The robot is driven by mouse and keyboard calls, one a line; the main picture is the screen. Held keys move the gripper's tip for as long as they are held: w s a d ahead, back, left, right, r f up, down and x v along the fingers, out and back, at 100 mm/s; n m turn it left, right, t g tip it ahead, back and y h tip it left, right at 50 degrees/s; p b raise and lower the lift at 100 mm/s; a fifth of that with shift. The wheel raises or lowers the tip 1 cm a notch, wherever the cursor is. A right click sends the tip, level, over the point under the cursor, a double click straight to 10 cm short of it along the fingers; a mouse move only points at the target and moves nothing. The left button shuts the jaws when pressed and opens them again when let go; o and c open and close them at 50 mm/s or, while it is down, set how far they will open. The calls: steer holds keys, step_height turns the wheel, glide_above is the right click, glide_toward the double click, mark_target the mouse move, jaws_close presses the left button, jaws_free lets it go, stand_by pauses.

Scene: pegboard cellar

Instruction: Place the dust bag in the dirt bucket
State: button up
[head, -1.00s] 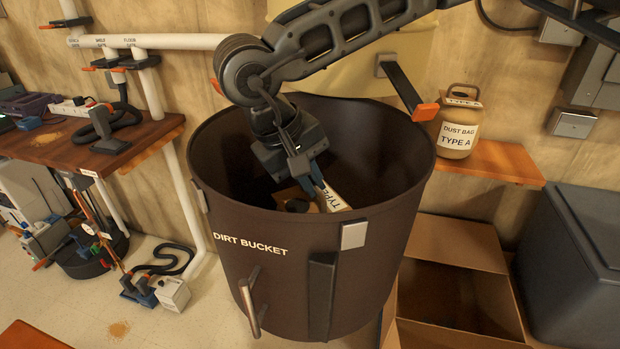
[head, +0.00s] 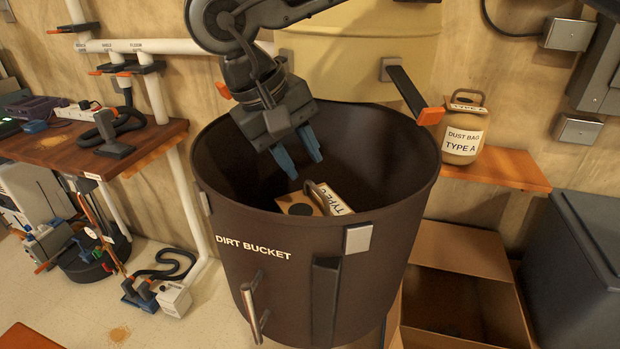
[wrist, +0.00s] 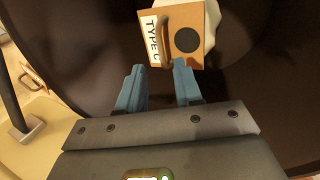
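The dirt bucket (head: 222,212) is a large dark brown bin with its name on the front. A tan dust bag (head: 297,201) with a dark round opening, a handle and a "TYPE C" label lies inside it. The bag also shows in the wrist view (wrist: 184,42), just beyond my fingertips. My gripper (head: 302,165) is open and empty, inside the bucket's mouth and above the bag. Its two blue fingers (wrist: 160,70) stand apart with a gap between them and the bag. The bag's lower part is hidden by the bucket's front wall in the head view.
A "DUST BAG TYPE A" canister (head: 463,135) stands on a wooden shelf (head: 505,169) at right. An open cardboard box (head: 470,253) and a grey bin (head: 585,260) are on the floor. An orange-tipped lever (head: 415,95) juts out above the bucket's rim.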

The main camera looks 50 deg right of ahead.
steer(key=shift+v, duration=2.7)
